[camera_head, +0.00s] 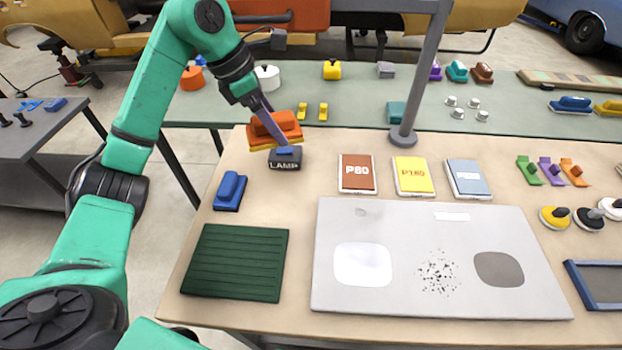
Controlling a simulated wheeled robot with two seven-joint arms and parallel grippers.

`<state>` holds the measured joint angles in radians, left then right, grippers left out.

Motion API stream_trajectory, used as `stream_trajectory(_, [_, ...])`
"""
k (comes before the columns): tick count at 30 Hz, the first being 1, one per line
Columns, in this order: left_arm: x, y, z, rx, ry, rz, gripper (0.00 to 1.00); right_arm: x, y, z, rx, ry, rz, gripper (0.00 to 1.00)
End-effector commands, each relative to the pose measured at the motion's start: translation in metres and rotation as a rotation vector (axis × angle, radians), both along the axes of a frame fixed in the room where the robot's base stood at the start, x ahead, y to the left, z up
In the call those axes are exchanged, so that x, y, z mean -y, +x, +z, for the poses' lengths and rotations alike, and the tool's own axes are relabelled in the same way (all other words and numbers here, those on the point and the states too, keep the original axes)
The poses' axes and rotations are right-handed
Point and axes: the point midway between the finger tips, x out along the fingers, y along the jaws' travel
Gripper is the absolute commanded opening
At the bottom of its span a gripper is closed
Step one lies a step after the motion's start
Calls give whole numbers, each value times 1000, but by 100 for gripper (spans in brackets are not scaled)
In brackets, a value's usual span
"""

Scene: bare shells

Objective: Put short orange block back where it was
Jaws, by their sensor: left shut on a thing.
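The short orange block (291,126) has a yellow layer along its underside. It is at the back left of the near table, just behind a dark block marked LAMP (286,163). My left gripper (275,128) comes down from above and is shut on the orange block. One long grey-purple finger crosses the block's front and hides part of it. I cannot tell whether the block touches the table. My right gripper is out of view.
A blue block (230,191) and a ribbed green mat (236,262) lie at the left. Sandpaper pads P80 (357,173), P180 (413,177) and a blue-grey one (467,179) lie right of LAMP. A grey post (403,136) stands behind them. A grey panel (440,215) covers the front middle.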

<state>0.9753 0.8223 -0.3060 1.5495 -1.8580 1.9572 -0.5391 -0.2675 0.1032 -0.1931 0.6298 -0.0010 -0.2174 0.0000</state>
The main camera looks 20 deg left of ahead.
Motion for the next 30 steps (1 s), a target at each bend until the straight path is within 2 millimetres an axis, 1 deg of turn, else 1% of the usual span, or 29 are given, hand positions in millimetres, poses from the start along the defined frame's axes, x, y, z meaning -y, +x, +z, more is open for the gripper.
stream_trajectory(3, [-4, -1, 5, -1, -3, 14, 9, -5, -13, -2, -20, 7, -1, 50])
stream_trajectory(5, [-4, -1, 0, -3, -4, 15, 9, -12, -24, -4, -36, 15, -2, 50])
stream_trajectory(7, [-4, -2, -13, -7, -2, 14, 9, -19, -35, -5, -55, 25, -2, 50])
stream_trajectory(10, [-4, -3, -37, -9, -4, 15, 9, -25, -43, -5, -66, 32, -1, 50])
stream_trajectory(14, [-4, -3, -68, -8, -5, 15, 9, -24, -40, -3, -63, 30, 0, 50])
stream_trajectory(21, [-4, -4, -126, -7, -5, 15, 9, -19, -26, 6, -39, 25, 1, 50])
stream_trajectory(24, [-5, -4, -145, -5, -5, 15, 9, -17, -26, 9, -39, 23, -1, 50])
stream_trajectory(29, [-5, -4, -164, -3, -5, 15, 9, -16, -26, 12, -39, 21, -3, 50])
stream_trajectory(30, [-5, -5, -171, -5, -5, 14, 9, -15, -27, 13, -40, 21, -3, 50])
